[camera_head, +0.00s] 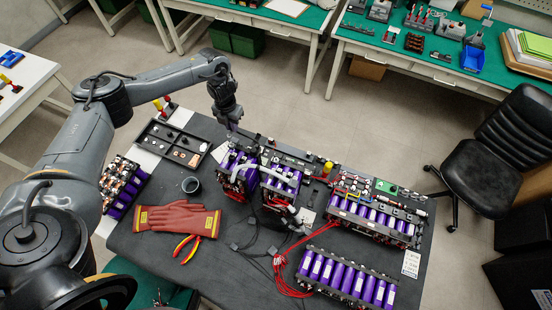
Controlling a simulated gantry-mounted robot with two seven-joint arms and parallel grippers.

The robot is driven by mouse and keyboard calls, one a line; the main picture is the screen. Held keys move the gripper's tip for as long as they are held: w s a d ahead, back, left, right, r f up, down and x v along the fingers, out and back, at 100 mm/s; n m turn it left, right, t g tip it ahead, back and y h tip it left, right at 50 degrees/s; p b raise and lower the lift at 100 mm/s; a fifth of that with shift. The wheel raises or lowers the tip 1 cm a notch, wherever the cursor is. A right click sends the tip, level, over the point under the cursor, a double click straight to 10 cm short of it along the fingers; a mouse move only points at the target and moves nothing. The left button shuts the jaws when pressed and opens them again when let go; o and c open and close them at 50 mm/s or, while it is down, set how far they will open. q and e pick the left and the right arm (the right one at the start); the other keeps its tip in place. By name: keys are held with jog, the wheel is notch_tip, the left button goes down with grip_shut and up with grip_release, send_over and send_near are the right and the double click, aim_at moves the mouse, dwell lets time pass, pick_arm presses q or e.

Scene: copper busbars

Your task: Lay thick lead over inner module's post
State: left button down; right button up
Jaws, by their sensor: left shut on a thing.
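My left gripper (232,124) points down at the back left of two upright purple-celled modules, the left one (237,180) and the inner one (281,187). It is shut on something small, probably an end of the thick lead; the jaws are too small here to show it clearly. Pale grey thick leads arch over the module tops, one over the left module (243,168) and one over the inner module (279,175). The posts under them are too small to tell apart. My right gripper is out of view.

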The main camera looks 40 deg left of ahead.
pick_arm(q)
jog(key=w+d, duration=0.1)
jog(key=d, duration=0.1)
jog(key=w+d, duration=0.1)
jog(key=d, duration=0.2)
jog(key=w+d+p, duration=0.1)
jog(key=d, duration=0.2)
jog(key=shift+d, duration=0.1)
jog(key=w+d, duration=0.3)
jog(key=d, duration=0.6)
jog(key=shift+w, duration=0.2)
jog(key=shift+f, duration=0.3)
notch_tip(320, 180, down, 4)
jog(key=b, duration=0.3)
jog(key=shift+r, duration=0.2)
jog(key=shift+w, duration=0.1)
